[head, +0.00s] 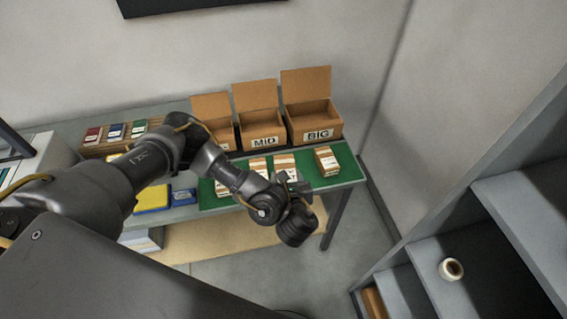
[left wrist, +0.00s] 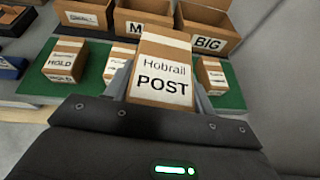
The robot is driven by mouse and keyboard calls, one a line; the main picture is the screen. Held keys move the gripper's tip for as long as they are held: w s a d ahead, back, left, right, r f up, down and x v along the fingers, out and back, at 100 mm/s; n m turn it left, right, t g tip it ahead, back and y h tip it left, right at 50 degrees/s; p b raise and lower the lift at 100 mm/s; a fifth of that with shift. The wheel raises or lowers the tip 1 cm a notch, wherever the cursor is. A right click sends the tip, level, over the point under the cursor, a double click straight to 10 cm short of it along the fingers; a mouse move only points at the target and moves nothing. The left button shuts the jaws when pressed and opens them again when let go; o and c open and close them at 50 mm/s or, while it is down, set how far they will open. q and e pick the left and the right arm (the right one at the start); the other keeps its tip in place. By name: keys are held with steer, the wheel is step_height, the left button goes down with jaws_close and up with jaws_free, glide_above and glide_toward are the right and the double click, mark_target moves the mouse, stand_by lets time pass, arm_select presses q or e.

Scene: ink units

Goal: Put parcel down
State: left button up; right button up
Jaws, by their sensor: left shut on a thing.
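In the left wrist view a brown parcel (left wrist: 163,70) labelled "Hobrail POST" stands upright between the fingers of my left gripper (left wrist: 164,88), which is shut on it. In the head view my left gripper (head: 287,178) is over the front part of the green mat (head: 347,176), with a parcel (head: 284,161) just beyond it. I cannot tell whether the held parcel touches the mat. My right gripper is in neither view.
A "HOLD" parcel (left wrist: 65,60) and another parcel (left wrist: 115,64) stand left of the held one; a parcel (head: 327,161) stands to its right. Open cartons, including MID (head: 264,141) and BIG (head: 318,134), line the back. Bare mat shows at the right end.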

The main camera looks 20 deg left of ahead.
mark_target(289, 164)
arm_select(q)
steer(key=b, duration=0.1)
steer(key=w+r+h+b, duration=0.1)
steer(key=w+r+m+b, duration=0.1)
steer(key=shift+w+r+t+b, duration=0.2)
steer(key=shift+r+t+b, duration=0.05)
steer(key=shift+t+b, duration=0.15)
steer(key=r, duration=0.1)
steer(key=w+r+m+h+b, duration=0.1)
steer(key=w+a+r+h+b, duration=0.1)
steer(key=shift+a+r+m, duration=0.1)
steer(key=shift+r+m, duration=0.2)
steer(key=shift+r, duration=0.05)
steer(key=w+a+r+m+h+b, duration=0.1)
steer(key=a+r+b, duration=0.4)
steer(key=r, duration=0.5)
steer(key=shift+w+a+r+m+t+h, duration=0.3)
steer(key=shift+a+m+t+h, duration=0.15)
steer(key=shift+m+h, duration=0.45)
